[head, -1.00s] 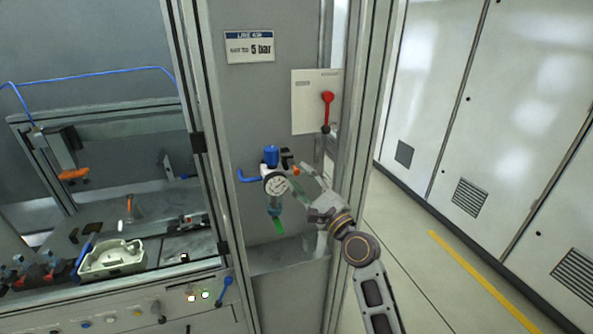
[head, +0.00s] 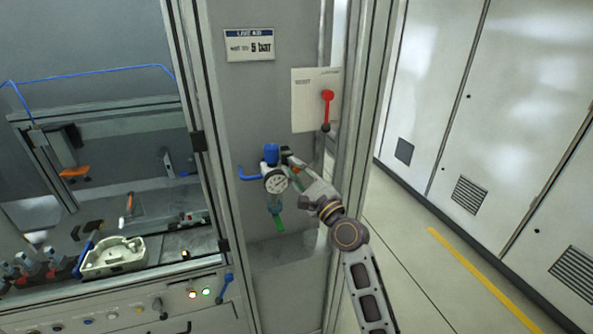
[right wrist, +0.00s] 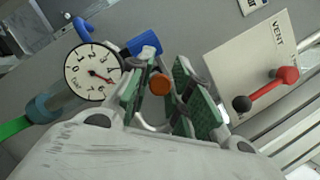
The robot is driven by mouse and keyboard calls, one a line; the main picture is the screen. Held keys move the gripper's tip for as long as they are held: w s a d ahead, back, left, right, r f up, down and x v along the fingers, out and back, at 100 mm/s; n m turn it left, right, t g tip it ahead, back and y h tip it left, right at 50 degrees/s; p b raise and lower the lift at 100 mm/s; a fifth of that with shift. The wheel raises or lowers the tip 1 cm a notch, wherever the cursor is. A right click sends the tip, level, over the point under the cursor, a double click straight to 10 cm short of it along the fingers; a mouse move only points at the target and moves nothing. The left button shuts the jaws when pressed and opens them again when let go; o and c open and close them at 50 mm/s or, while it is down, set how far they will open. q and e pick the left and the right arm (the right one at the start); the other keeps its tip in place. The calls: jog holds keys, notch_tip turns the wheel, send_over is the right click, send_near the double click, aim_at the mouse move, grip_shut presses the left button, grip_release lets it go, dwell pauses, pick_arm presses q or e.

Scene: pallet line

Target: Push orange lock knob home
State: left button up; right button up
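The orange lock knob (right wrist: 159,84) shows in the right wrist view as a small round end. It lies between the green-padded fingers of my right gripper (right wrist: 160,90), with a gap visible on each side. In the head view my right gripper (head: 297,168) is at the regulator, just right of the gauge, and mostly hides the knob. The regulator has a blue top knob (head: 271,153), a white dial gauge (head: 276,183) and a green lower end (head: 278,225). The gauge needle is readable only roughly. My left gripper is not in view.
A panel with a red lever (head: 327,97) is close above and right of my right gripper; the red lever (right wrist: 288,76) also shows in the wrist view. A cabinet post stands to the right. A workbench with a pale tray (head: 113,262) is at left.

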grip_shut()
jog(key=shift+w+a, duration=0.2)
jog(key=shift+w, duration=0.4)
jog(key=shift+w+a, duration=0.15)
jog(key=shift+w, duration=0.4)
jog(key=shift+s+r, duration=0.1)
jog(key=shift+r, duration=0.05)
jog(key=shift+o, duration=1.1)
grip_release()
jog(key=o, duration=0.4)
jog(key=shift+w+a, duration=0.1)
jog(key=shift+w, duration=0.15)
jog(key=shift+s, duration=0.2)
